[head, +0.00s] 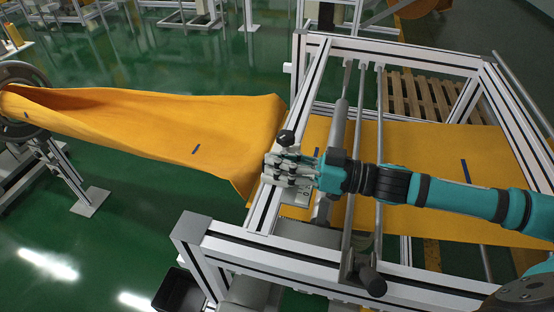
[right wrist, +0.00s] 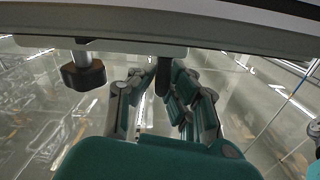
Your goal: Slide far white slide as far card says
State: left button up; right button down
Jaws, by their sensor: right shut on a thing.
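My right gripper (head: 278,168) reaches in from the right across the frame and is at the frame's left rail, by the edge of the orange felt. In the right wrist view its fingers (right wrist: 163,105) are closed around a dark upright peg (right wrist: 163,75), next to a pale plate (right wrist: 120,47) that I take as the white slide. A black knob (head: 285,137) sits just beyond the gripper; a black knob also shows in the right wrist view (right wrist: 83,75). The hand hides most of the slide. I cannot make out a card. My left gripper is not in view.
Orange felt (head: 140,120) runs from the ring at left into the aluminium frame (head: 300,262), with a dark mark (head: 196,149) on it. Grey rollers (head: 338,125) and bars cross the frame. A wooden pallet (head: 425,95) lies behind.

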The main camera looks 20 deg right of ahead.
jog(key=shift+w+d+f, duration=0.1)
jog(key=shift+w+d, duration=0.3)
jog(key=shift+w, duration=0.15)
jog(key=c, duration=1.4)
grip_release()
jog(key=shift+s+a, duration=0.35)
jog(key=shift+s, duration=0.15)
jog(key=shift+w+d, duration=0.15)
jog(key=shift+d, duration=0.1)
jog(key=shift+v, duration=5.9)
